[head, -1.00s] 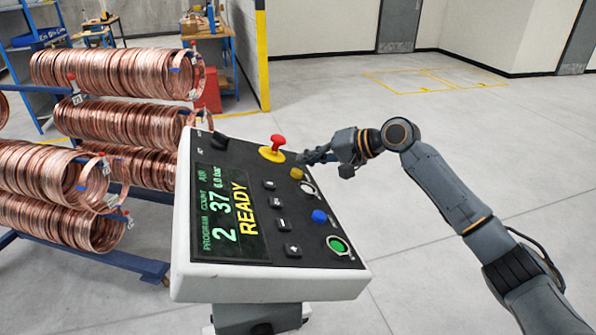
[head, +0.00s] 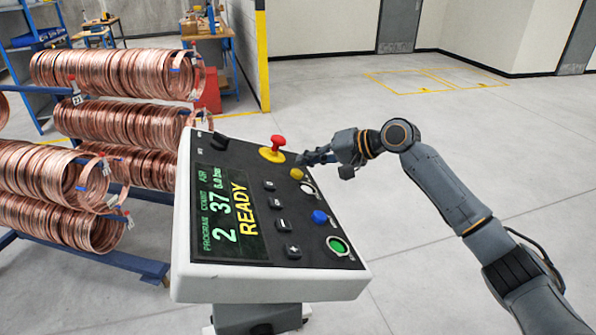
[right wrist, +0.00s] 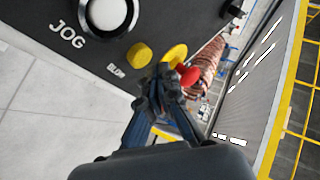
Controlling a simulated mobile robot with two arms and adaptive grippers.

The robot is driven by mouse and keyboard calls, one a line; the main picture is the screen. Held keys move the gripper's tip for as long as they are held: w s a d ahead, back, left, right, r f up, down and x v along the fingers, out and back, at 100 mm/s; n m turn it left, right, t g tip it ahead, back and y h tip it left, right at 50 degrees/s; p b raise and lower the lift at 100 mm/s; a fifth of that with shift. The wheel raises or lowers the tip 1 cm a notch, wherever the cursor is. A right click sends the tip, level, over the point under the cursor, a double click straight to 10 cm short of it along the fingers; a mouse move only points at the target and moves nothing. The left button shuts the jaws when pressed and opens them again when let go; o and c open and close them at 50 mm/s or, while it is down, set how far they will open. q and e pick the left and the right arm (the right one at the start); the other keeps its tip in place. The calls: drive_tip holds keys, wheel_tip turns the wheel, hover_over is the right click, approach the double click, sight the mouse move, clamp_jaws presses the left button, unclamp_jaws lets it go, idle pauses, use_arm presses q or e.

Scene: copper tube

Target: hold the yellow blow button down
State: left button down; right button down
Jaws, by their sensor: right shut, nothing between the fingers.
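The yellow blow button (head: 297,174) is on the sloped black face of the control panel (head: 215,150), near its right edge. In the right wrist view the yellow button (right wrist: 139,54) shows beside the printed word BLOW. My right gripper (head: 308,158) is shut and empty at the panel's upper right edge, just beyond the button in the head view. In the right wrist view its fingertips (right wrist: 162,76) are beside the button, to its lower right, and do not cover it. I cannot tell whether they touch the panel. My left gripper is out of view.
A red mushroom button (head: 277,143) on a yellow base is close to my fingers. White (head: 307,188), blue (head: 319,217) and green (head: 338,245) buttons run down the right edge. The display (head: 228,208) reads READY. Copper coils (head: 115,75) fill a rack at left. Floor at right is clear.

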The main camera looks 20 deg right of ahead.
drive_tip(key=shift+a+f, duration=0.1)
drive_tip(key=shift+f, duration=0.15)
drive_tip(key=shift+a, duration=0.1)
drive_tip(key=shift+s+a+f, duration=0.15)
drive_tip(key=shift+a+f, duration=0.1)
drive_tip(key=shift+f, duration=0.55)
idle(1.8)
drive_tip(key=shift+r, duration=0.1)
idle(2.5)
drive_tip(key=shift+w+d+r+p, duration=0.1)
drive_tip(key=shift+d+r+p, duration=0.1)
drive_tip(key=shift+r+p, duration=0.3)
drive_tip(key=shift+w+d+r+p, duration=0.1)
drive_tip(key=shift+d+r+p, duration=0.1)
drive_tip(key=shift+r+p, duration=0.3)
drive_tip(key=shift+f, duration=0.1)
